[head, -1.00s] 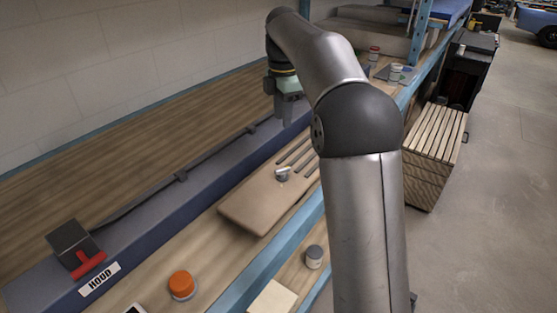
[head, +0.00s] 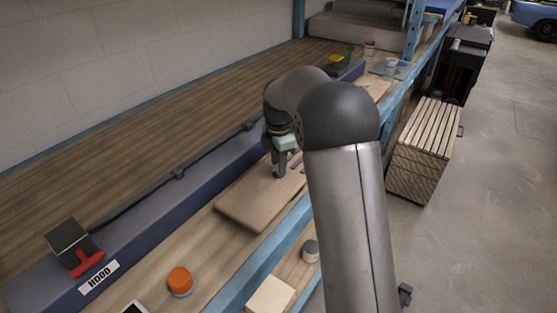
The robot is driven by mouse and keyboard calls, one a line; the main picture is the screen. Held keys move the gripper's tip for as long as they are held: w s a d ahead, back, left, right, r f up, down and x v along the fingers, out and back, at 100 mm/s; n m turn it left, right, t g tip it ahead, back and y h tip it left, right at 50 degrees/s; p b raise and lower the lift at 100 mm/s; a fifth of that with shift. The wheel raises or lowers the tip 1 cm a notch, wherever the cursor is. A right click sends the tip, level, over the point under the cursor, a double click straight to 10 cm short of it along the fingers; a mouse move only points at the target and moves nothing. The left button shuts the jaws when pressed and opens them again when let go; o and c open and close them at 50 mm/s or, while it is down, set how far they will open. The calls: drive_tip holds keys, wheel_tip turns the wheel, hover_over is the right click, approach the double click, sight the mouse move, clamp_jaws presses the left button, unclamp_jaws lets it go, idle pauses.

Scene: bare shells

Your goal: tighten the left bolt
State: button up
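A tan wooden board (head: 247,212) with dark slots lies on the bench beside the dark blue raised ledge. My gripper (head: 279,173) points down at the board, with its fingers at or just above the surface. The small silver piece on the board, possibly a bolt, is hidden behind my gripper and arm now. I cannot see a bolt clearly, nor whether the fingers touch or hold anything. The gap between the fingers is too small and dark to judge.
A dark box with a red T-shaped handle (head: 87,264) and a HOOD label (head: 99,278) is at left. An orange cap (head: 180,281) is at the front. A grey jar (head: 311,251) and a pale block (head: 270,296) lie lower. A slatted wooden crate (head: 420,150) stands right.

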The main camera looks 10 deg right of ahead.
clamp_jaws()
drive_tip(key=shift+m, duration=0.4)
drive_tip(key=m, duration=0.4)
drive_tip(key=shift+m, duration=0.4)
drive_tip(key=m, duration=0.5)
drive_tip(key=shift+w+b, duration=0.1)
drive_tip(key=shift+b, duration=0.2)
drive_tip(key=m, duration=0.6)
drive_tip(key=shift+m, duration=0.3)
drive_tip(key=m, duration=0.6)
drive_tip(key=shift+m, duration=0.3)
